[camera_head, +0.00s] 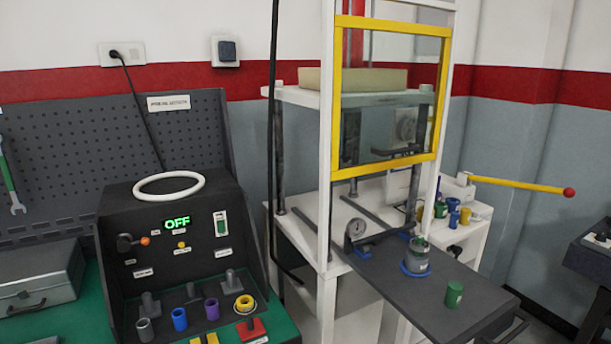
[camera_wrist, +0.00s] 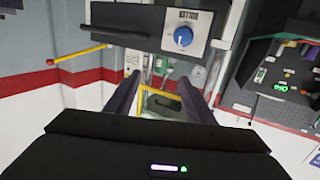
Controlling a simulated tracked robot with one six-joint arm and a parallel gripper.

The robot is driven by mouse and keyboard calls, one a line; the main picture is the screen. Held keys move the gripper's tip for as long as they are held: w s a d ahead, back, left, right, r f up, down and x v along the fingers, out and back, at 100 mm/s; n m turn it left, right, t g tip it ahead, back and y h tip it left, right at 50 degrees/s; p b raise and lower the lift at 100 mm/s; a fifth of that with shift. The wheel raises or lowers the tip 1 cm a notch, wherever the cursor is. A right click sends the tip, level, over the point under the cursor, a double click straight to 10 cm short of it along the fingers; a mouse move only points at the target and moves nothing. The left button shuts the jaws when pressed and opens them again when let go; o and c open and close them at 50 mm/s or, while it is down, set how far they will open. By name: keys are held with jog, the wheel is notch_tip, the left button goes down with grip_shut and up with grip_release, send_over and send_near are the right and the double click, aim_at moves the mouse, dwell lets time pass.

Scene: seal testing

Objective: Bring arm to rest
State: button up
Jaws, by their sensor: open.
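My gripper (camera_wrist: 158,84) shows only in the wrist view. Its two dark fingers stand wide apart with nothing between them, so it is open and empty. Behind the gap, the yellow-framed guard of the press (camera_wrist: 160,103) is seen at a distance. The wrist picture appears upside down, with wall and ceiling low in the frame. No part of my arm shows in the head view.
The white press with its yellow guard (camera_head: 391,22) stands right of centre. Its dark shelf (camera_head: 405,290) holds a clear jar (camera_head: 416,256) and a green cylinder (camera_head: 454,294). A yellow lever (camera_head: 520,185) sticks out right. The control console (camera_head: 180,262) at left reads OFF.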

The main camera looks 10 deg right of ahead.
jog(key=s+d+f+m+g+h, duration=0.45)
jog(key=s+d+f+g, duration=0.45)
jog(key=f+g, duration=0.25)
jog(key=w+a+r+n+y, duration=0.1)
jog(key=a+r+y, duration=0.1)
jog(key=a+r, duration=0.6)
jog(key=w+a+r+n+y, duration=0.1)
jog(key=a+r, duration=0.7)
jog(key=a, duration=1.2)
jog(key=w+a+r+n+y, duration=0.1)
jog(key=a+r+n+y, duration=0.1)
jog(key=a+r, duration=0.6)
jog(key=a+n, duration=0.1)
jog(key=a, duration=0.5)
jog(key=shift+w+y, duration=0.3)
jog(key=shift+y, duration=0.05)
